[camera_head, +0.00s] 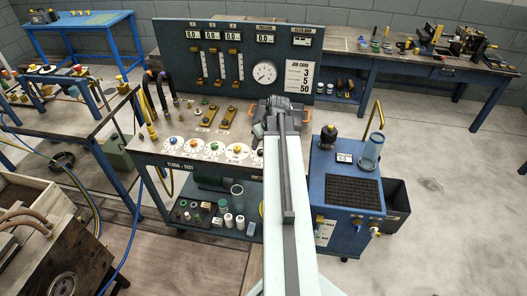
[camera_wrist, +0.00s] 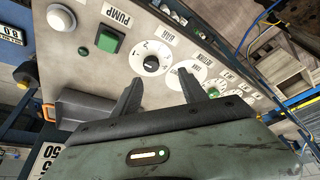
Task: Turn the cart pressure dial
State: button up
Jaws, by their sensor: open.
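In the wrist view, a light panel carries a dial (camera_wrist: 151,63) with a black centre knob, a white face and numbers around it. The contact and height above the panel cannot be judged. In the head view my gripper (camera_head: 277,112) is over the right end of the flush-test bench (camera_head: 135,140); my arm hides the surface there.
Beside the dial in the wrist view are a green button (camera_wrist: 109,40) marked "PUMP" and a white round part (camera_wrist: 61,17). A gauge board (camera_head: 185,72) stands behind the bench. A blue cart (camera_head: 340,222) stands right of my arm, with open floor beyond.

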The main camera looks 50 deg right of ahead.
aim_at(261, 151)
jog(key=b+x, duration=0.2)
jog(key=d+b+x, duration=0.1)
jog(key=b+x, duration=0.4)
jog(key=shift+s+d+f, duration=0.2)
jog(key=shift+d+f, duration=0.15)
jog(key=shift+f, duration=0.1)
jog(key=shift+r, duration=0.15)
jog(key=shift+c, duration=0.2)
